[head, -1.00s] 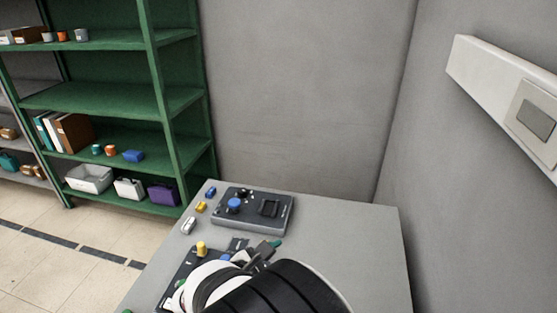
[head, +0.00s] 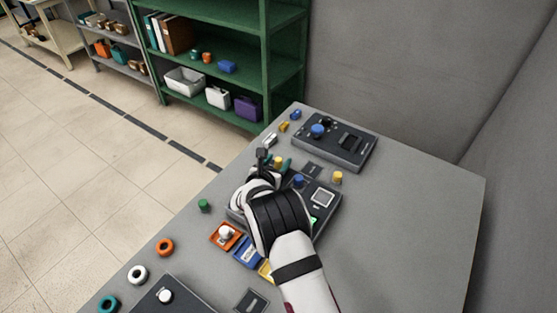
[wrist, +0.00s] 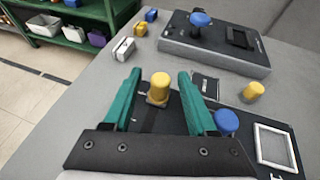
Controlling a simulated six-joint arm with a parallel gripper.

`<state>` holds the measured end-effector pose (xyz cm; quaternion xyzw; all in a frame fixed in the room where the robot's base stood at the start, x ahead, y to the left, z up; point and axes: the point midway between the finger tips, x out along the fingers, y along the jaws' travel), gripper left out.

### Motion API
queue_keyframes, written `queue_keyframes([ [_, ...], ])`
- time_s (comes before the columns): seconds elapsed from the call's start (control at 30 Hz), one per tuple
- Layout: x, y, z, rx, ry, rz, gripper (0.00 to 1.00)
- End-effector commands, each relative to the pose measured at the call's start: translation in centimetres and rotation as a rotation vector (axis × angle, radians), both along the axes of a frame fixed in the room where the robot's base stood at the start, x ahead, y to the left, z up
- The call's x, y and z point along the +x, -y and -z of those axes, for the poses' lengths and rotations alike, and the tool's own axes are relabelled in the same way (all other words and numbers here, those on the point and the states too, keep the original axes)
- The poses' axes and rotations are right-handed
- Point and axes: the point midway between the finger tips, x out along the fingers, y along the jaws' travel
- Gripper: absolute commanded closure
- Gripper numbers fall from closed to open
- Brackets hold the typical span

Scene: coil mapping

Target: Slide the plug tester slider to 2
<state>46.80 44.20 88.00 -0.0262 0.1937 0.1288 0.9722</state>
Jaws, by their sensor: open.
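A dark device (head: 328,212) with a square pale screen stands mid-table, partly hidden by my arm. A yellow knob (wrist: 160,88) stands upright on a dark strip at its far end and also shows in the head view (head: 278,161). I take it as the slider; no label or number is readable. My gripper (wrist: 159,75) has green fingers, open, one on each side of the yellow knob with visible gaps. It also shows in the head view (head: 273,163). A blue knob (wrist: 227,122) is just right of the right finger.
A second dark device (head: 335,142) with a blue-topped stick lies at the back. A loose yellow peg (head: 337,177) stands to the right. Small blocks line the table's left edge. Rings and coloured trays lie front left. The table's right side is clear.

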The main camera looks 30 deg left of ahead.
Motion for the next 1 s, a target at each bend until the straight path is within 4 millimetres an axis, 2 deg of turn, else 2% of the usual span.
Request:
queue_keyframes([
  [0.33,0.61,-0.14,0.24,0.001,0.000,0.001,0.42],
  [0.6,0.59,-0.14,0.22,0.001,0.000,0.001,0.91],
  [0.67,0.58,-0.15,0.22,0.001,0.000,0.001,1.00],
  [1.0,0.58,-0.16,0.20,0.001,0.000,0.000,1.00],
])
